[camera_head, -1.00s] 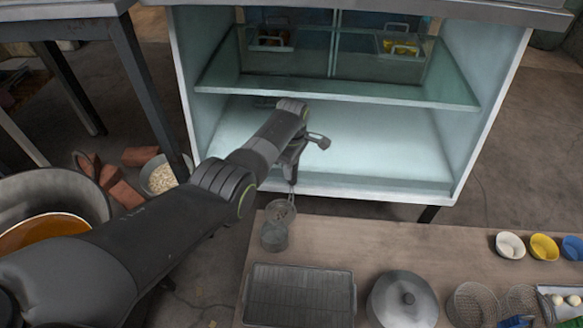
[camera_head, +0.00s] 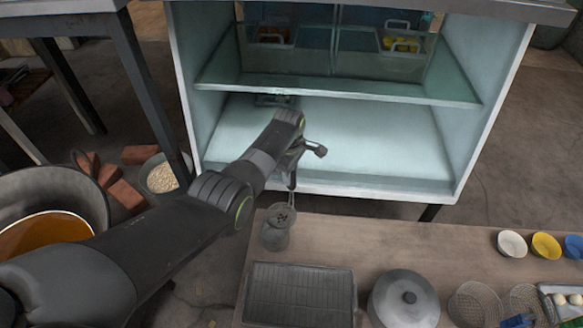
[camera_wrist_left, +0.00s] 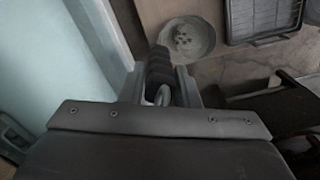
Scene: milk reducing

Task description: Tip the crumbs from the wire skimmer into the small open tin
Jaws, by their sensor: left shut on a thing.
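My left gripper (camera_head: 292,180) is shut on the wire skimmer's handle, its jaws partly hidden by the wrist in the head view. The skimmer's round bowl (camera_head: 283,212) hangs over the table's far left corner. The small tin (camera_head: 274,240) stands just below and in front of it, and the bowl overlaps its upper part in the picture. In the left wrist view the gripper (camera_wrist_left: 160,88) is around the dark handle, and the bowl (camera_wrist_left: 203,40) carries a few dark crumbs (camera_wrist_left: 183,39). I cannot clearly make out the tin there. My right gripper is out of view.
A wire-racked tray (camera_head: 300,292) and a lidded pot (camera_head: 404,300) stand on the table (camera_head: 370,245) near the tin. Small bowls (camera_head: 511,244) and wire baskets (camera_head: 474,303) are at right. A pale cabinet (camera_head: 330,140) stands close behind the gripper.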

